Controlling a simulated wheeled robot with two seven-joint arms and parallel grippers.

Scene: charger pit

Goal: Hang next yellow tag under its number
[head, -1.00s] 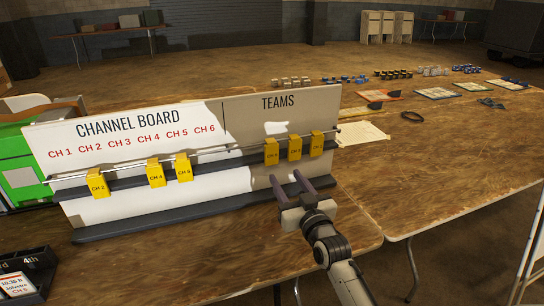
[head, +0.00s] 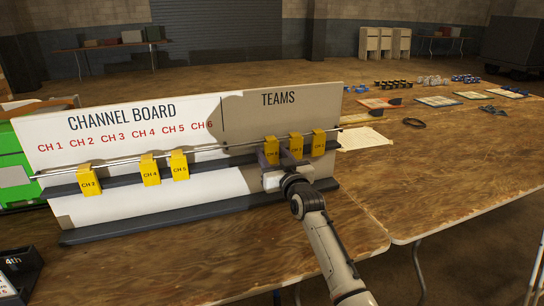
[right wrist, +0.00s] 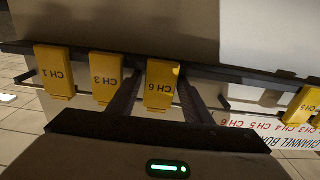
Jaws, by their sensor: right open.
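The white channel board (head: 215,180) stands on the table, with red numbers CH 1 to CH 6 above a metal rail. Yellow tags CH 2 (head: 89,181), CH 4 (head: 150,171) and CH 5 (head: 179,166) hang under their numbers. Under TEAMS hang the yellow tags CH 6 (head: 271,150), CH 3 (head: 296,147) and CH 1 (head: 319,143). My right gripper (head: 274,160) is open at tag CH 6. In the right wrist view, its fingers stand either side of tag CH 6 (right wrist: 159,86), with small gaps. My left gripper is not in view.
A dark tray (head: 22,275) stands at the front left and a green case (head: 30,170) is behind the board's left end. Papers, a black strap (head: 413,123) and small items lie further back right. The table right of the board is mostly clear.

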